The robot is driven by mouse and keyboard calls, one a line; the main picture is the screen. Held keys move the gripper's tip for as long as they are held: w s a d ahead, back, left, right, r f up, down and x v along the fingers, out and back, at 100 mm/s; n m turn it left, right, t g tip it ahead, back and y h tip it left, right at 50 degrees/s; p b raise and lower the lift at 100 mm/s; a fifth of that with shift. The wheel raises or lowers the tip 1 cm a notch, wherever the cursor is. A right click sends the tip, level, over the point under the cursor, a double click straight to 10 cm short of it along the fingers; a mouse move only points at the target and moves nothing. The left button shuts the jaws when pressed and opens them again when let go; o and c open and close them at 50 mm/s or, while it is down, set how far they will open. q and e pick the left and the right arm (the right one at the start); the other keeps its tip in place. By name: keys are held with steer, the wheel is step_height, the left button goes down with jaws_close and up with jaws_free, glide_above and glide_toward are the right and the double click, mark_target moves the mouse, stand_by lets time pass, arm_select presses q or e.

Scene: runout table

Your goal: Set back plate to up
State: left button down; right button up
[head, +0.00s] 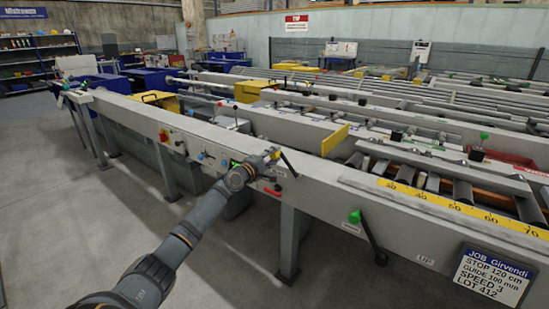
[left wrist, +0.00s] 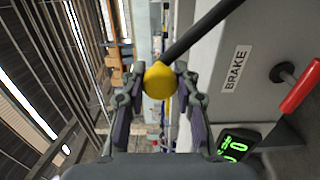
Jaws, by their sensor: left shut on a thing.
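My left gripper (head: 272,154) is at the front face of the long grey table, shut on a yellow ball knob (left wrist: 158,80). The knob sits between the two fingers in the left wrist view, at the end of a black lever (left wrist: 196,32). In the head view the lever (head: 289,165) slants down to the right from the gripper. A yellow plate (head: 335,139) stands tilted on the table, right of and beyond the gripper. I cannot tell from the frames which part is the back plate. My right gripper is not in view.
A BRAKE label (left wrist: 236,68), a red handle (left wrist: 300,88) and a green display (left wrist: 236,144) are close to the lever. A green-knobbed lever (head: 366,232) hangs farther right on the front face, near a job sign (head: 492,274). The floor (head: 80,220) at left is clear.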

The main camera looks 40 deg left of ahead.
arm_select(q)
steer(key=shift+f, duration=0.1)
steer(key=c, duration=1)
jaws_free()
steer(key=shift+a, duration=0.1)
